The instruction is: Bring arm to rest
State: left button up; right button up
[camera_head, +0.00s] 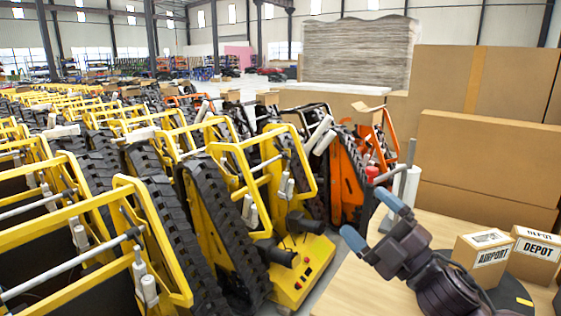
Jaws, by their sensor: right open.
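My right arm comes in from the lower right over a light wooden table (352,292). My right gripper (373,220) is dark with two blue fingertips. The fingertips are spread well apart, point to the upper left and have nothing between them. They are near the table's left edge. My left arm and gripper are not in view.
On the table, right of my right gripper, stand a small carton marked AIRPORT (491,262) and one marked DEPOT (538,252). A white upright cylinder (410,187) stands behind the gripper. Yellow tracked carriers (300,272) and an orange one (347,190) crowd the left. Large cartons (490,150) stand behind.

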jog(key=s+d+f+m+h, duration=0.1)
jog(key=d+f+m+h, duration=0.3)
jog(key=f, duration=0.4)
jog(key=s+d+f+m+h, duration=0.1)
jog(key=f+m+h, duration=0.3)
jog(key=f+m, duration=0.25)
jog(key=s+d+f+m+h, duration=0.25)
jog(key=f+m+h, duration=0.2)
jog(key=f, duration=0.45)
jog(key=s+d+f+m+g+h, duration=0.1)
jog(key=s+d+f+m+g, duration=0.1)
jog(key=s+f, duration=0.7)
jog(key=s+d+f+m+g+h, duration=0.2)
jog(key=s+f+m+g, duration=0.2)
jog(key=s+f, duration=0.5)
jog(key=s, duration=0.2)
jog(key=shift+s+d+f+m, duration=0.25)
jog(key=shift+s+d+m, duration=0.05)
jog(key=shift+s+d, duration=0.1)
